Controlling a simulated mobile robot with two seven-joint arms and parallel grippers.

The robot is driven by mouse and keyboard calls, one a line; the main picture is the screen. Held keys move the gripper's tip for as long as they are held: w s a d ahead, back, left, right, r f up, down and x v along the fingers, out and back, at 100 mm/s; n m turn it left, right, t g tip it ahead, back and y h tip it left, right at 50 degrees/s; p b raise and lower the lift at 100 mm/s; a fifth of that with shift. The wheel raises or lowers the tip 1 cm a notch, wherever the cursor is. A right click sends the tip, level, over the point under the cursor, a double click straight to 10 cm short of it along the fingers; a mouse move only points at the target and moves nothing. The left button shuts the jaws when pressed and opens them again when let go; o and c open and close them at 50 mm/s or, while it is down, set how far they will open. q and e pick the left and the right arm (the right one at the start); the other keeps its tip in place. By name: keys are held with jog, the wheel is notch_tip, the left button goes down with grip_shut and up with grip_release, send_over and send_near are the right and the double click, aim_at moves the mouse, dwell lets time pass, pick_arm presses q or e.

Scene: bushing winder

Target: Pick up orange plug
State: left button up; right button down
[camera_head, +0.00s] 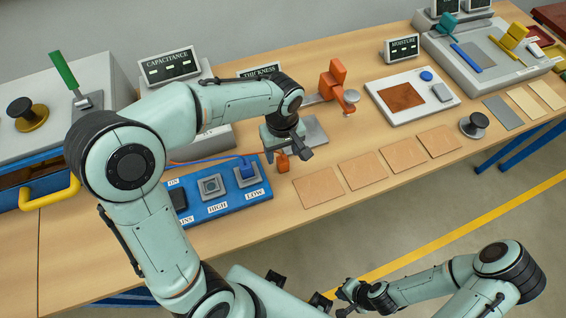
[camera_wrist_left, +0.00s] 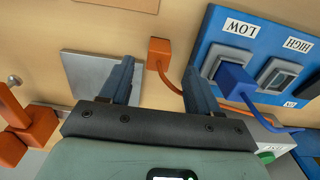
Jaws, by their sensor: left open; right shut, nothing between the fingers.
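The orange plug (camera_head: 283,163) lies on the wooden table just right of the blue panel, partly hidden below my left gripper in the head view. In the left wrist view the plug (camera_wrist_left: 159,49) is a small orange block with an orange cable running toward the blue panel. My left gripper (camera_head: 288,156) is open above the table close to the plug. In the left wrist view the plug shows just past and between the two fingertips (camera_wrist_left: 160,72), with nothing held. My right gripper (camera_head: 345,294) is shut and empty, beyond the table's front edge.
The blue panel (camera_head: 222,207) has LOW and HIGH sockets, with a blue plug (camera_head: 245,172) in LOW. A grey plate (camera_head: 314,133) and an orange thickness gauge (camera_head: 334,80) stand behind the plug. Several tan sheets (camera_head: 318,186) lie to the right.

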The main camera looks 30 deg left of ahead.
aim_at(283, 159)
pick_arm(q)
jog(key=shift+w+f, duration=0.15)
jog(key=shift+f, duration=2.55)
jog(key=c, duration=1.1)
